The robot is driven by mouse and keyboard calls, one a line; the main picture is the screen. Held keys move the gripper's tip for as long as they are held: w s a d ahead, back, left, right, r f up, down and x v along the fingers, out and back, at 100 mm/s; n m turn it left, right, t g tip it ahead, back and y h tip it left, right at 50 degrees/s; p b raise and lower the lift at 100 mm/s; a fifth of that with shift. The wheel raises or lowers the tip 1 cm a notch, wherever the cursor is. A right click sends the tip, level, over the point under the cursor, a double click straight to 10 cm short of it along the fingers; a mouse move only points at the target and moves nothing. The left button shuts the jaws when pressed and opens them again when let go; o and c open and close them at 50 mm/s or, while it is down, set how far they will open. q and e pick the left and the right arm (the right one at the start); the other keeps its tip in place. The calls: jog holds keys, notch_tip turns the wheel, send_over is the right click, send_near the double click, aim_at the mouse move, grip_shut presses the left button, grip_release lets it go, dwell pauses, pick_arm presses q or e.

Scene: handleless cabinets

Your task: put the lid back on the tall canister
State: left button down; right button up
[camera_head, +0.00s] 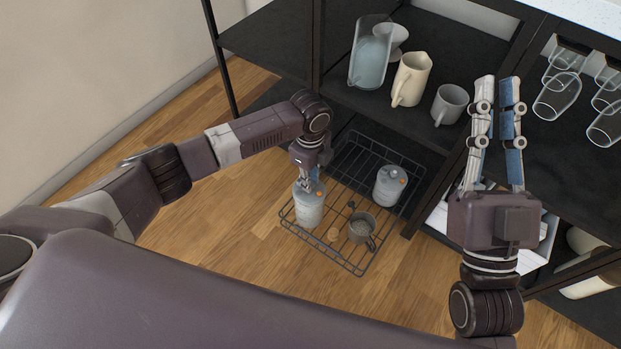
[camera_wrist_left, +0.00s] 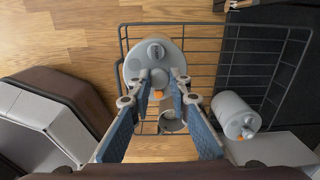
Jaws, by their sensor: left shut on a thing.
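My left gripper (camera_head: 308,183) points down at the top of a grey canister (camera_head: 309,212) with an orange tab, standing on the wire rack. The left wrist view shows the fingers (camera_wrist_left: 160,80) shut at the near side of this canister's round top (camera_wrist_left: 152,52). Whether they hold a separate lid or the body is unclear. A second grey canister (camera_head: 387,188) with an orange tab is on the rack to the right, also in the left wrist view (camera_wrist_left: 233,112). My right gripper (camera_head: 497,85) is open and empty.
The wire rack (camera_head: 350,262) also holds the dark mug (camera_head: 361,229). The black shelf above carries a tall clear vessel (camera_head: 368,62), a cream jug (camera_head: 411,80) and a grey mug (camera_head: 450,104). Wooden floor is free at the left.

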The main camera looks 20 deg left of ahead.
dwell(0.4)
pick_arm(q)
jog(key=c, duration=1.2)
grip_release()
jog(key=shift+c, duration=0.2)
